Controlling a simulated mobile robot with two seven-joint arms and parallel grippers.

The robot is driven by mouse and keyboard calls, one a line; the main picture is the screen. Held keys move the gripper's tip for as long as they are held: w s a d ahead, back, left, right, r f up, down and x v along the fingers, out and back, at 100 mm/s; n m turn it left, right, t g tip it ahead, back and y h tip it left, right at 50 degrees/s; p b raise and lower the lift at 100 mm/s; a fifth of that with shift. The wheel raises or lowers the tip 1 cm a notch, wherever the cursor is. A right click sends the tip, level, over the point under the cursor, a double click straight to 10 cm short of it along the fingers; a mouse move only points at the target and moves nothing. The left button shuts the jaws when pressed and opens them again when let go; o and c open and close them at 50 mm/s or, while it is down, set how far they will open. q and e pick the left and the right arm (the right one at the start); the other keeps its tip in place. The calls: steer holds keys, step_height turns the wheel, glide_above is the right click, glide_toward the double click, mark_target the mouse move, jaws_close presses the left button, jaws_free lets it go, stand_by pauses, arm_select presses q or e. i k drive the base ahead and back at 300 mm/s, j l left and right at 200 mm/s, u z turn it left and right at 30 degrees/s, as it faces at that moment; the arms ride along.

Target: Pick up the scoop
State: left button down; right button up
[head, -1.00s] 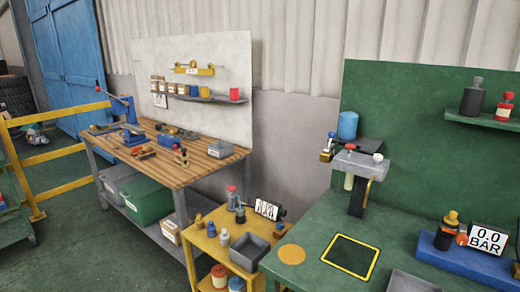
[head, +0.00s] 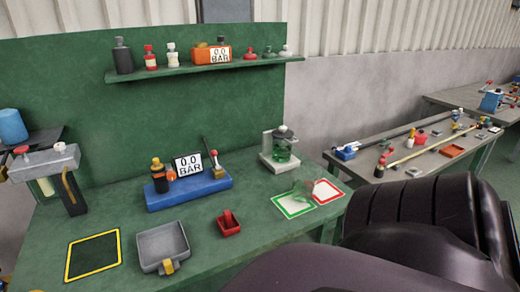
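No item is clearly recognisable as the scoop. Two candidates lie on the green bench (head: 120,215). One is a small red open box (head: 229,228) with an upright red piece in it. The other is a shallow grey tray (head: 150,240) with a yellow piece (head: 169,267) at its front edge. The red box sits to the right of the grey tray, apart from it. Neither gripper is in view. Large dark rounded parts, which look like my own arm, fill the lower right and hide the bench's front right area.
A blue block with a gauge (head: 190,195) stands behind the red box. A glass vessel on a stand (head: 283,150) and green- and red-edged squares (head: 297,205) are to the right. A yellow-edged dark square (head: 93,256) lies left. A shelf (head: 205,67) hangs above.

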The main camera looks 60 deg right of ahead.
mark_target(228, 223)
steer(key=z, duration=1.55)
steer(key=u, duration=0.9)
steer(key=k+l+u, duration=0.2)
steer(key=l, duration=0.2)
steer(key=l+u, duration=0.2)
steer(key=l, duration=0.25)
steer(key=k+l+u, duration=0.2)
steer(key=l, duration=0.15)
steer(key=k+l+u, duration=0.2)
steer(key=l, duration=0.2)
steer(key=i, duration=0.1)
